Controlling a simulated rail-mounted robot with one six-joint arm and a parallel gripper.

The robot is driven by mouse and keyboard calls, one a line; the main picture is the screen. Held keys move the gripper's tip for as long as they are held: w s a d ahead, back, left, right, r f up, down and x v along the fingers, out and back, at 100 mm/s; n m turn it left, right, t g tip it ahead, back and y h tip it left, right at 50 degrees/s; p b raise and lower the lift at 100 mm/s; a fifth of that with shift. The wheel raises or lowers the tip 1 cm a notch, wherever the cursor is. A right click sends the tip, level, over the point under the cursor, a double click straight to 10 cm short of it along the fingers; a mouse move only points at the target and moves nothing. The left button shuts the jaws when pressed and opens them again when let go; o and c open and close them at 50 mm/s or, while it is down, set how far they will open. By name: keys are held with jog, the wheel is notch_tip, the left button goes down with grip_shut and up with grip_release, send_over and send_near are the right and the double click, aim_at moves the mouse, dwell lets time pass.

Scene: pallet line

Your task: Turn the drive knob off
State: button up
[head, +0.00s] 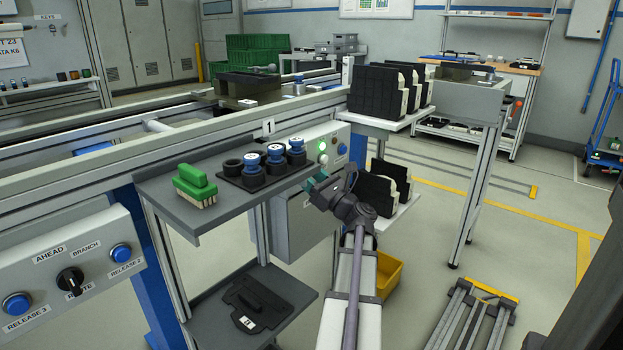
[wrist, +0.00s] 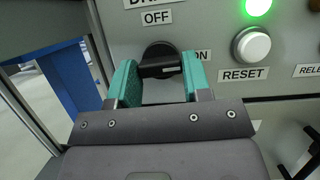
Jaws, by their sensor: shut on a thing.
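The black drive knob (wrist: 160,60) sits on the grey control panel (wrist: 215,30), directly below the OFF label (wrist: 157,18). Its handle lies about level, with its right end toward the partly covered ON label (wrist: 201,55). My gripper (wrist: 158,76) is shut on the knob, with one teal finger at each end of the handle. In the head view my gripper (head: 318,184) is at the face of the panel box (head: 315,142), and it hides the knob there. The heading label above OFF is cut off by the picture's edge.
Right of the knob are a white RESET button (wrist: 251,45) and a lit green lamp (wrist: 258,6). A grey shelf (head: 205,213) beside the panel holds a green brush (head: 194,185) and several blue-topped parts. A yellow bin (head: 389,273) stands below.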

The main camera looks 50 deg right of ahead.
jog(key=shift+d+r+n+g+y+p, duration=0.15)
jog(key=shift+n+g+y+p, duration=0.9)
jog(key=shift+n, duration=2.5)
jog(key=shift+d+r+n+g+y+p, duration=0.1)
jog(key=shift+n+g+y+p, duration=0.9)
jog(key=shift+n, duration=2.6)
jog(key=shift+d+r+n+g+y+p, duration=0.15)
jog(key=shift+n+g+y+p, duration=0.4)
jog(key=shift+n+y+p, duration=1.95)
jog(key=shift+n+h+b, duration=0.95)
jog(key=shift+n+h, duration=0.2)
jog(key=shift+n, duration=0.1)
jog(key=o, duration=0.9)
jog(key=shift+a, duration=0.1)
jog(key=v, duration=1.1)
jog(key=shift+w, duration=0.1)
